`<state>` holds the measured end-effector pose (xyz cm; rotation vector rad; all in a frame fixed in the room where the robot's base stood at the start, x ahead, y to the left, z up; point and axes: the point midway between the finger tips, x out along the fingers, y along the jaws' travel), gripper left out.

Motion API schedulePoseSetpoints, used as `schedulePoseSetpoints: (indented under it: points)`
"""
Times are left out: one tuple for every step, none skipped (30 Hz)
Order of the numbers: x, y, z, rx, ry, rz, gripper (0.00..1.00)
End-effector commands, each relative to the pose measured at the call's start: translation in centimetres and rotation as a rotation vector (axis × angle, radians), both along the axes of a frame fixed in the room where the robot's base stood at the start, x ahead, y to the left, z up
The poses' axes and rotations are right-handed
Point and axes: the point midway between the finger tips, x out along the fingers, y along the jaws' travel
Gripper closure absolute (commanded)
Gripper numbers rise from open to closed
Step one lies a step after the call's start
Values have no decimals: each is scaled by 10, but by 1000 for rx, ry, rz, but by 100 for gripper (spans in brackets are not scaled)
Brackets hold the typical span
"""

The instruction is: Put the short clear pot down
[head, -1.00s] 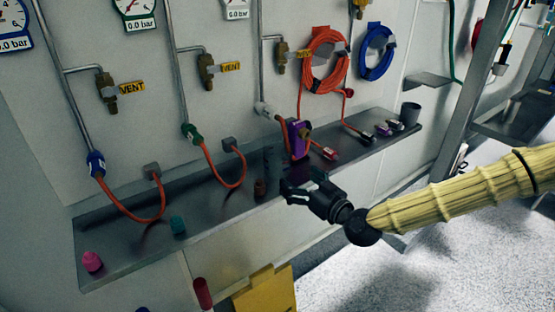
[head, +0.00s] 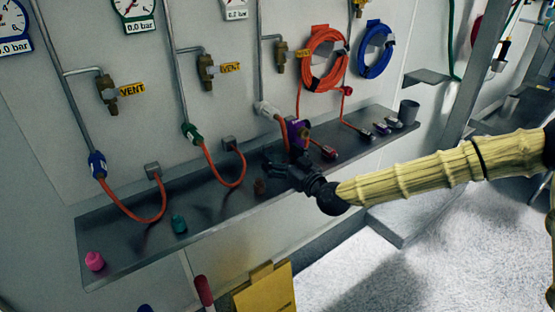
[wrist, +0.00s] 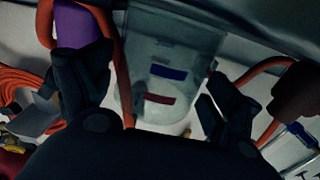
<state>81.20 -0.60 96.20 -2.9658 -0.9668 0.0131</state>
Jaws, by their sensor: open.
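In the wrist view the short clear pot (wrist: 170,48), a see-through vessel with a blue mark and a red mark, stands between the two fingers of my gripper (wrist: 155,92). The fingers are open, with a visible gap on the right side of the pot; whether the left finger touches it I cannot tell. In the head view my gripper (head: 276,170) is at the front part of the grey shelf (head: 215,205), close to the wall hoses. The pot is hard to make out there, hidden by the gripper and dark background.
A purple clamp-like part (head: 297,133) with an orange hose is just behind my gripper. A brown stopper (head: 260,187) is close in front-left. Teal (head: 179,224) and pink (head: 94,261) stoppers sit further left. A grey cup (head: 408,112) stands at the shelf's right end.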

Motion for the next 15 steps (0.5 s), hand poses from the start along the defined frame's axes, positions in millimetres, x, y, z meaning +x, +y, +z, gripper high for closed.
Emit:
schedulePoseSetpoints:
  points:
    - [5, 4, 1, 0, 0, 0, 10]
    - [8, 6, 1, -1, -1, 0, 10]
    - [10, 8, 0, -1, -1, 0, 10]
    - [11, 9, 0, -1, -1, 1, 10]
    - [13, 10, 0, -1, -1, 0, 10]
    - [14, 10, 0, 0, -1, 0, 10]
    - [14, 11, 0, 0, -1, 0, 10]
    - [15, 11, 0, 0, -1, 0, 10]
    - [15, 11, 0, 0, -1, 0, 10]
    - [15, 11, 0, 0, -1, 0, 10]
    - [15, 11, 0, 0, -1, 0, 10]
    - [14, 11, 0, 0, -1, 0, 10]
    - [14, 11, 0, 0, -1, 1, 10]
    - [14, 11, 0, 0, -1, 0, 13]
    - [14, 11, 0, 0, -1, 0, 21]
